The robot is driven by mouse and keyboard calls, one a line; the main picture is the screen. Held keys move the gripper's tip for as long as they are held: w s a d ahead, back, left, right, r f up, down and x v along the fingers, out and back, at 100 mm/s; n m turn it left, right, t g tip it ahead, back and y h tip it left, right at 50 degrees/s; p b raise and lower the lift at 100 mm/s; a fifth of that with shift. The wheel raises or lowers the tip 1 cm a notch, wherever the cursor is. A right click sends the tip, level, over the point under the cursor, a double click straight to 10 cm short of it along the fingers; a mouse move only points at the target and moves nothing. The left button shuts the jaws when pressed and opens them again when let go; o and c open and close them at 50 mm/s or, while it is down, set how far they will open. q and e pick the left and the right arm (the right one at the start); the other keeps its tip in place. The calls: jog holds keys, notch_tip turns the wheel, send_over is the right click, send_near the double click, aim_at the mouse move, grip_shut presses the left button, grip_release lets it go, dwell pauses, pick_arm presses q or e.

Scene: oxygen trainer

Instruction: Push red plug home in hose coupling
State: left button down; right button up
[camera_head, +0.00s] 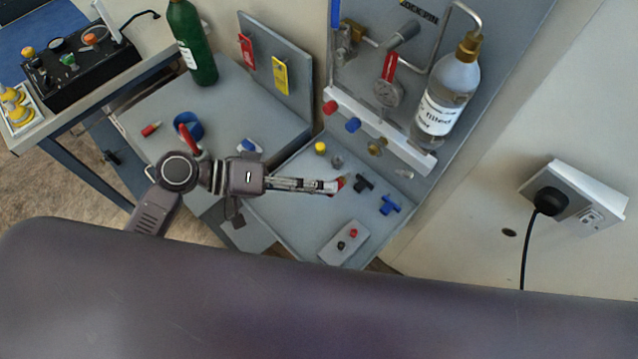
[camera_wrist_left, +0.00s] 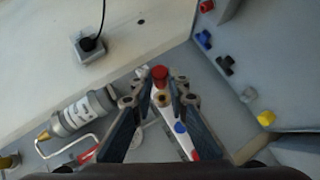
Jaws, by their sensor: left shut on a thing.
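My left gripper (camera_head: 330,186) reaches over the grey tray (camera_head: 290,212) and is shut on a small red plug (camera_head: 341,183) at its fingertips. The plug also shows in the left wrist view (camera_wrist_left: 160,74), between the fingertips. A white rail (camera_head: 400,150) carries a red fitting (camera_head: 330,107), a blue fitting (camera_head: 353,125), a brass fitting (camera_head: 377,147) and a clear one (camera_head: 404,174). I cannot tell which is the hose coupling. In the head view the plug is apart from the rail. My right gripper is not in view.
The tray holds a yellow cap (camera_head: 320,148), a black fitting (camera_head: 363,183), a blue fitting (camera_head: 389,205) and a small plate (camera_head: 331,243). A bottle (camera_head: 449,95) stands above the rail. A green bottle (camera_head: 194,50) stands on the left bench.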

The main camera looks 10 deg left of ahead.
pick_arm(q)
jog(key=w+d, duration=0.3)
jog(key=w, duration=0.2)
jog(key=shift+d, duration=0.25)
jog(key=shift+w+d, duration=0.85)
jog(key=shift+w, duration=0.25)
dwell(2.1)
jog(key=c, duration=1.8)
grip_release()
jog(key=v, duration=1.2)
